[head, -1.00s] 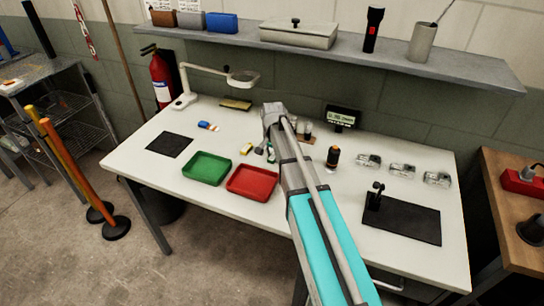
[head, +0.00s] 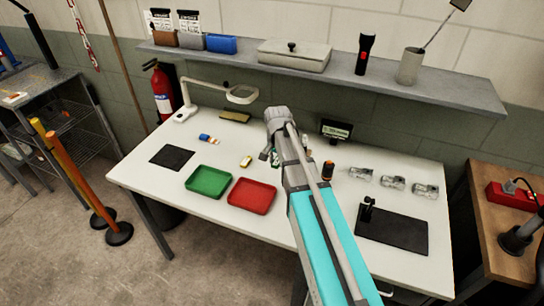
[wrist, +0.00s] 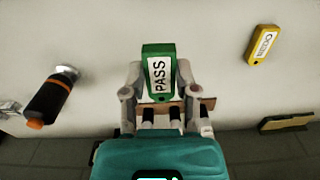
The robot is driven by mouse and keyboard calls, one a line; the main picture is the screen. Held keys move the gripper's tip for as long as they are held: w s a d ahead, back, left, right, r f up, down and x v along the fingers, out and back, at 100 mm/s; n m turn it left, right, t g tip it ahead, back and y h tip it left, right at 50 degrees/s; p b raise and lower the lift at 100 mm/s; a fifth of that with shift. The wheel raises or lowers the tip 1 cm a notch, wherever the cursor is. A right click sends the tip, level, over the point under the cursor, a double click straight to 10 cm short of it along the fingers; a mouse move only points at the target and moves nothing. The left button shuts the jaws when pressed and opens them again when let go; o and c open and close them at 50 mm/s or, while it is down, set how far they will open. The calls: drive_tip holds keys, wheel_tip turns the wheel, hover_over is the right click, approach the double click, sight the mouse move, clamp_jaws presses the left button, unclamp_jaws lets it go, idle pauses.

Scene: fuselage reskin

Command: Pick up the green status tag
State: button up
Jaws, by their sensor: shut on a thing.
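The green status tag (wrist: 158,72), marked PASS, sits upright between the two fingers of my gripper (wrist: 158,85) in the wrist view. The fingers are shut on its sides. In the head view my gripper (head: 270,156) is over the middle of the white table, and only a sliver of green shows beside it. My arm hides the rest there. I cannot tell how far the tag is above the table.
A yellow tag (head: 246,161) lies left of my gripper. Green (head: 209,181) and red (head: 252,196) trays stand in front. A black and orange bottle (head: 327,170) is close to my arm's right side. A lamp (head: 185,112) stands at the back left.

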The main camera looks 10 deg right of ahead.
drive_tip(key=s+d+r+p, duration=0.3)
drive_tip(key=s+r+p, duration=0.1)
drive_tip(key=s, duration=0.5)
drive_tip(key=shift+r, duration=0.4)
drive_tip(key=shift+s, duration=0.15)
idle(0.3)
